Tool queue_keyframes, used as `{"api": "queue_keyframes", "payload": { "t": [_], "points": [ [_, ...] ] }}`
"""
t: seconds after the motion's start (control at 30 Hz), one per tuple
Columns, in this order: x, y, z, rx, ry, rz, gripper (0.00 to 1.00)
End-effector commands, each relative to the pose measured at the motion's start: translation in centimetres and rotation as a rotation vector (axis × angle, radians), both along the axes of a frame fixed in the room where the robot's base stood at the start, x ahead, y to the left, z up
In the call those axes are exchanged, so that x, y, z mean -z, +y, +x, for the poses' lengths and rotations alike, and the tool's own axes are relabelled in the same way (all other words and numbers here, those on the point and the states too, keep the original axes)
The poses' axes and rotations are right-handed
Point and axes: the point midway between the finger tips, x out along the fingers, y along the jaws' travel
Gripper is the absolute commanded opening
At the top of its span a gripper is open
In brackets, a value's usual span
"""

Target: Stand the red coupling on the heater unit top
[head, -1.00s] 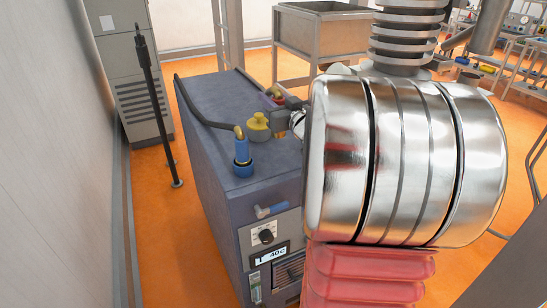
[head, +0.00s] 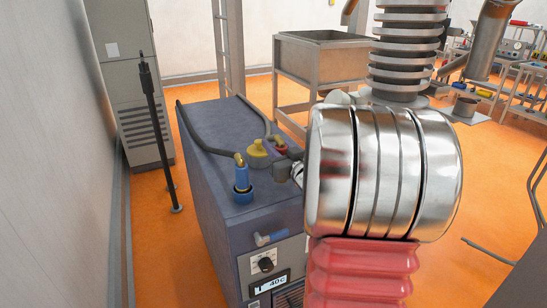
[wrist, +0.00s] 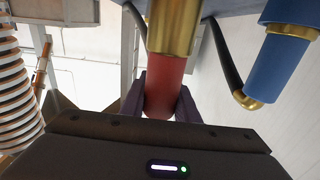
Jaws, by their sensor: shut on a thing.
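The blue coupling (wrist: 277,65) stands apart to the right. Contact between the brass end and the top cannot be told.
Dark hoses (head: 199,140) run over the unit top. My silver arm links hide the unit's right side. A black stand (head: 155,120) and a grey cabinet (head: 132,75) are at the left. A metal basin (head: 325,60) stands behind; orange floor lies around.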

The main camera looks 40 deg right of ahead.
Motion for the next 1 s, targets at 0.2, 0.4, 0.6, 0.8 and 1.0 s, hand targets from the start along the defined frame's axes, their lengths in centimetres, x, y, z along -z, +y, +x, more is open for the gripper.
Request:
{"api": "queue_keyframes", "payload": {
  "t": [0.2,0.4,0.6,0.8,1.0],
  "points": [
    [2.2,0.0,0.0,0.001,0.002,0.004,0.00],
    [3.6,-0.1,-0.1,0.002,-0.001,0.001,0.00],
    [3.6,-0.1,-0.1,0.002,-0.002,-0.001,0.00],
    [3.9,-0.1,-0.1,0.002,0.000,0.001,0.31],
    [3.9,-0.1,-0.1,0.002,0.000,0.001,0.45]
  ]
}}
